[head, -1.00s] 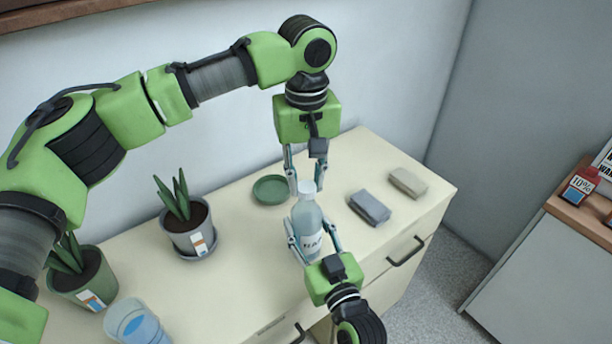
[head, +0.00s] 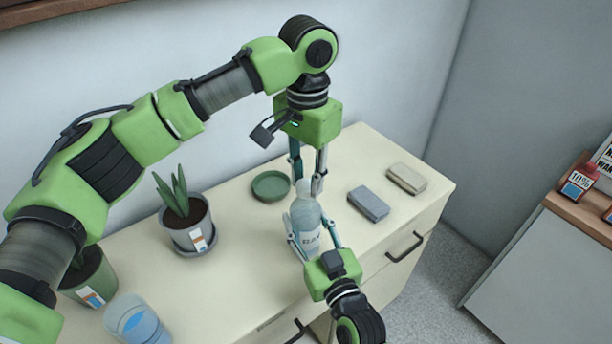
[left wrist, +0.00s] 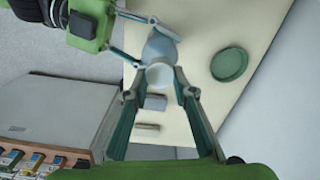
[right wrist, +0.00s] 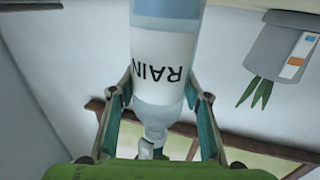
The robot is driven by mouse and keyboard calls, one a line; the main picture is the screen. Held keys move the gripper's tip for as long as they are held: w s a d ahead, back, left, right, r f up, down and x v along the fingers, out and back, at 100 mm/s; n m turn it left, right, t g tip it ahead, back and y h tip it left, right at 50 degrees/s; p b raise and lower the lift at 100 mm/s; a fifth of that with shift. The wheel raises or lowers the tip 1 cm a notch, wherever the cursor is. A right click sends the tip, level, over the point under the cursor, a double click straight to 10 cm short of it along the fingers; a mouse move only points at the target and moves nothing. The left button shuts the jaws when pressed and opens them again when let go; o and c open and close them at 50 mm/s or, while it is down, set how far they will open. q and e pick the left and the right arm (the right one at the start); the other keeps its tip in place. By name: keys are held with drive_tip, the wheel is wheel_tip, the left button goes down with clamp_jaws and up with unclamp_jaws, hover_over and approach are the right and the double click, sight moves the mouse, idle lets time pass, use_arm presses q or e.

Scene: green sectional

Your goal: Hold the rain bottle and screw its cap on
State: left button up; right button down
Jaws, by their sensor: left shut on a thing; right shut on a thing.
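The rain bottle (head: 307,226) stands upright on the cabinet top, clear with a white label; the label reads RAIN in the right wrist view (right wrist: 163,62). My right gripper (head: 315,243) is shut on the bottle's body from the front, its fingers on both sides in the right wrist view (right wrist: 160,97). A pale cap (head: 305,187) sits at the top of the bottle's neck. My left gripper (head: 307,184) points down from above, shut on the cap; the cap shows between its fingertips in the left wrist view (left wrist: 159,76). The cap's seating on the thread is hidden.
A green saucer (head: 271,198) lies behind the bottle. A grey block (head: 368,203) and a beige block (head: 406,178) lie to its right. The cabinet top (head: 235,285) before the plant is clear.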

use_arm(q)
drive_tip(key=m, duration=0.5)
drive_tip(key=shift+s+d, duration=0.1)
drive_tip(key=m, duration=0.5)
drive_tip(key=shift+s+m, duration=0.1)
drive_tip(key=shift+m, duration=0.2)
drive_tip(key=m, duration=1)
drive_tip(key=shift+s, duration=0.1)
drive_tip(key=m, duration=0.3)
drive_tip(key=shift+a+m, duration=0.2)
drive_tip(key=shift+m, duration=0.2)
drive_tip(key=m, duration=0.5)
drive_tip(key=shift+a, duration=0.1)
drive_tip(key=m, duration=0.3)
drive_tip(key=shift+m, duration=0.3)
drive_tip(key=m, duration=0.4)
drive_tip(key=shift+a+m, duration=0.1)
drive_tip(key=shift+m, duration=0.3)
